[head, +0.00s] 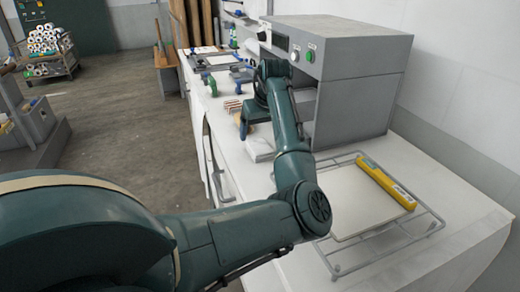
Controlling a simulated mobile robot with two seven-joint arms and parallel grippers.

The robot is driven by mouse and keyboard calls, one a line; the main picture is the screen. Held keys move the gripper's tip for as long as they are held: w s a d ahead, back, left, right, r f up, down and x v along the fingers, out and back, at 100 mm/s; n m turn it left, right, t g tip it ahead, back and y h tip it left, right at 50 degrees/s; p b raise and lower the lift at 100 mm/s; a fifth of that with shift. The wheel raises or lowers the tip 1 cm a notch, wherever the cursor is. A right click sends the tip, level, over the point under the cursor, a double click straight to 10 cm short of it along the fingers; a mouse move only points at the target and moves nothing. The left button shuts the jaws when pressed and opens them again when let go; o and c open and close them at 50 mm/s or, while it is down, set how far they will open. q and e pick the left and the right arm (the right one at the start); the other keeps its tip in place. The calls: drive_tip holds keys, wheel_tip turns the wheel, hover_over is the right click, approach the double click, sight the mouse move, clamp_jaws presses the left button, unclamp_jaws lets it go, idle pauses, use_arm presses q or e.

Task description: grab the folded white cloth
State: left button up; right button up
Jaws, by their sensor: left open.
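The folded white cloth (260,149) appears as a pale, low stack on the white worktop, left of the grey press and partly hidden by my left forearm. My left gripper (244,128) hangs from the bent wrist just behind and left of the cloth. It is open, and I see nothing between its fingers. I cannot tell whether it touches the cloth. My right gripper is not in view.
The grey press (345,75) stands close to the right of my left wrist. Small wooden pieces (232,105) and green clamps (210,84) lie farther back.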

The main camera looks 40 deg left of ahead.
sight(259, 146)
use_arm(q)
drive_tip(key=shift+d+x, duration=0.15)
drive_tip(key=shift+x, duration=1.3)
drive_tip(key=shift+d+x, duration=0.2)
drive_tip(key=shift+x, duration=1.3)
drive_tip(key=shift+c, duration=0.5)
drive_tip(key=c, duration=1)
